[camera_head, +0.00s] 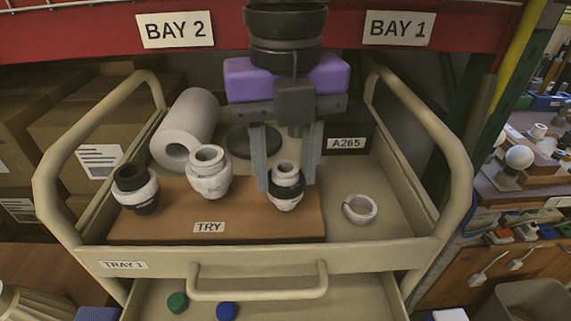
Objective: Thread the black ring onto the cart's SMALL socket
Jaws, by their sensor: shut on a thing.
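The cart's small socket (286,169) is white and stands upright at the right end of the brown board. The black ring (287,190) shows as a dark band around it, with white socket above and below. My gripper (286,187) comes down from above, one finger on each side, shut on the black ring. I cannot tell how firmly the ring is seated on the socket. A larger white socket (209,178) stands in the middle of the board. A black socket with a white band (137,190) stands at the left end.
A loose white ring (360,208) lies on the tray right of the board (255,226). A white roll (185,130), a dark disc (252,141) and a dark box labelled A265 (347,132) are behind. Cart rails (440,130) rise at both sides. The tray's right front is mostly clear.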

